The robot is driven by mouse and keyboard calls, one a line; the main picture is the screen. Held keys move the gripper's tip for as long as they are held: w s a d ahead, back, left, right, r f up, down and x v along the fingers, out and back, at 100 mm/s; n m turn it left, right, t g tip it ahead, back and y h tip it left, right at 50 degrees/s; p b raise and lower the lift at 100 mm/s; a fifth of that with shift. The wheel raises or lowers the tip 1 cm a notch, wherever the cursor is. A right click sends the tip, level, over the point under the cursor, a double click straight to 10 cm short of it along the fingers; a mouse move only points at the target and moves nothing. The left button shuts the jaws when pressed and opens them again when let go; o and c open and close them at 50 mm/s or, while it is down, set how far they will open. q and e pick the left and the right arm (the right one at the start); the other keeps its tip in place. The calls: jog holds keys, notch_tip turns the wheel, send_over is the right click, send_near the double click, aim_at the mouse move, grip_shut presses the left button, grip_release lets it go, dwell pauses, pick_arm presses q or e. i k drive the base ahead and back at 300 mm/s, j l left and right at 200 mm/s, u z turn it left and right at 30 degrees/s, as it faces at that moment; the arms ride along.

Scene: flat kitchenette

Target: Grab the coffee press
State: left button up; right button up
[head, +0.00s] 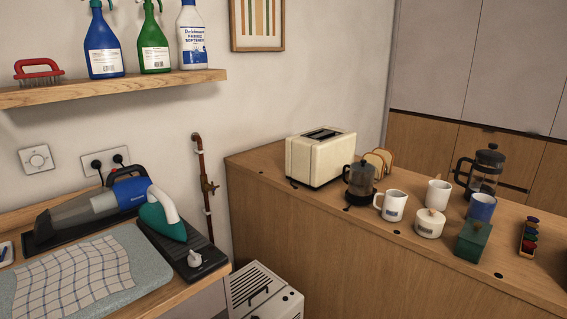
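The coffee press (485,168) stands upright on the wooden counter at the right in the head view. It has a dark lid with a knob, a glass body and a black handle on its left side. A blue mug (481,208) stands in front of it and hides part of its base. Neither of my grippers is in view.
A white heater (262,295) stands below.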

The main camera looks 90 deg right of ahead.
aim_at(484, 175)
jog(key=u, duration=5.9)
